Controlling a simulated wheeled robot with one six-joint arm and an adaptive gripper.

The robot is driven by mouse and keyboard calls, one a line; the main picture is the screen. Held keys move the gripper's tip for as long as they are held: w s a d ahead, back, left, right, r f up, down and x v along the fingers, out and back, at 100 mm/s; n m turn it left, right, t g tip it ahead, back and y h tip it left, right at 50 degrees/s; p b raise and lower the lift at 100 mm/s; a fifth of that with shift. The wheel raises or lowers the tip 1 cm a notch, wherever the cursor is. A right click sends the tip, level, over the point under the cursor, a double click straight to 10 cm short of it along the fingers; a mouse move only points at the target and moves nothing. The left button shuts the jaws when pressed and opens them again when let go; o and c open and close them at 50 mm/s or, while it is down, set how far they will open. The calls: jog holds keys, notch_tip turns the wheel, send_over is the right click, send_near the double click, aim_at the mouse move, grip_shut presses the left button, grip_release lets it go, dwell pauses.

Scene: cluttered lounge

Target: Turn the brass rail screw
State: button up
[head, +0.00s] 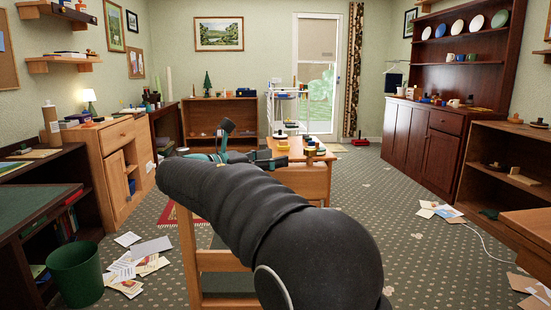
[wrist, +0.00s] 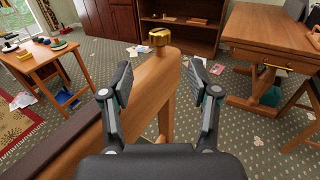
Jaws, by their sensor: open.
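The brass rail screw (wrist: 160,37) is a shiny gold knob on a short stem. It stands upright on the far end of a wooden rail (wrist: 146,88) in the wrist view. My gripper (wrist: 160,84) is open and empty, its two dark pads spread on either side of the rail in that view. The screw lies ahead of the fingertips, roughly centred between them, and nothing is seen touching it.
A wooden table with small objects (wrist: 42,62) is at the left in the wrist view, and a wooden desk (wrist: 268,38) at the right. Papers (head: 437,210) lie on the carpet. A green bin (head: 75,274) stands at lower left. Carpet at centre right is mostly clear.

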dwell(0.3)
jog(key=m+g+y+b, duration=0.1)
jog(key=m+y+b, duration=1)
jog(key=y, duration=2.1)
send_near(310, 149)
jog(key=shift+n, duration=0.4)
jog(key=x, duration=0.3)
jog(key=b+x, duration=0.1)
jog(key=x, duration=0.6)
jog(key=shift+w+f, duration=0.1)
jog(key=shift+f, duration=0.2)
